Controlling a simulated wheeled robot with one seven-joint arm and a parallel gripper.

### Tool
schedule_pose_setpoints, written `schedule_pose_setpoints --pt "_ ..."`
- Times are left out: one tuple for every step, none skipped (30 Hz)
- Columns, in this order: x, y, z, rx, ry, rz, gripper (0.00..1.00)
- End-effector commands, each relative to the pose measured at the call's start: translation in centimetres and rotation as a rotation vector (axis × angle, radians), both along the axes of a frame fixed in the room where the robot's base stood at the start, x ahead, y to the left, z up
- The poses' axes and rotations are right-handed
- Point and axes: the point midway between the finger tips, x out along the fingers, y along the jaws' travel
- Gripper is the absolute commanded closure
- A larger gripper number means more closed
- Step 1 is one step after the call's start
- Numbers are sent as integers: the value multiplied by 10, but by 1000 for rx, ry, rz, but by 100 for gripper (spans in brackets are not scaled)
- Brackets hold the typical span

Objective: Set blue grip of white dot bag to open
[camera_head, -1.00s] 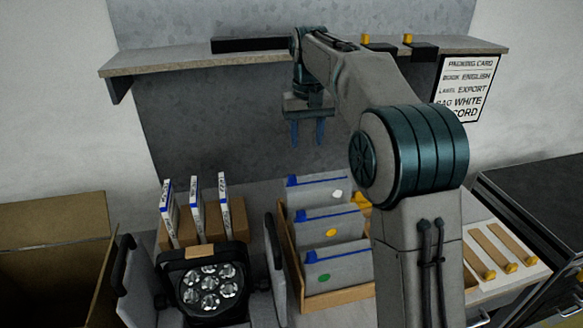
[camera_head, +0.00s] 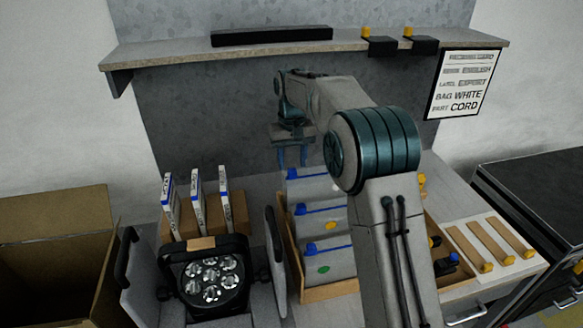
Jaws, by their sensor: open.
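The rear grey bag (camera_head: 308,189) stands in a wooden tray (camera_head: 330,293), behind two other grey bags. The earlier view shows a white dot on it; my arm now largely hides that spot. Its blue grip (camera_head: 292,173) is a small tab at the left end of a blue strip along the bag's top edge. My gripper (camera_head: 293,162) is open, pointing down, with its two blue fingers above or behind the rear bag's top left, close to the blue grip in the picture. I cannot tell whether they touch.
The middle bag (camera_head: 318,222) has a yellow dot, the front bag (camera_head: 328,262) a green one. A par can (camera_head: 211,280) and upright books (camera_head: 198,200) stand left. An open carton (camera_head: 55,240) is far left. A shelf (camera_head: 300,48) crosses above; a card (camera_head: 462,85) hangs right.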

Motion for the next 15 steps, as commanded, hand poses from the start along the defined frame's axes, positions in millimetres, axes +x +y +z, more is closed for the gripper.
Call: schedule_pose_setpoints --pt "-1 0 -7 -1 2 0 56" --pt "0 0 -12 -1 3 0 56" --pt "0 0 -16 0 1 0 56" --pt "0 0 -19 0 1 0 56" --pt "0 0 -22 0 1 0 56" --pt "0 0 -25 0 0 0 56" --pt "0 0 -27 0 0 0 56" --pt "0 0 -28 0 -1 0 56" --pt "0 0 -29 0 -1 0 56" --pt "0 0 -30 0 -1 0 56" --pt "0 0 -30 0 -1 0 56" --pt "0 0 -31 0 -1 0 56" --pt "0 0 -31 0 -1 0 56" --pt "0 0 -31 0 -1 0 56" --pt "0 0 -31 0 -1 0 56"
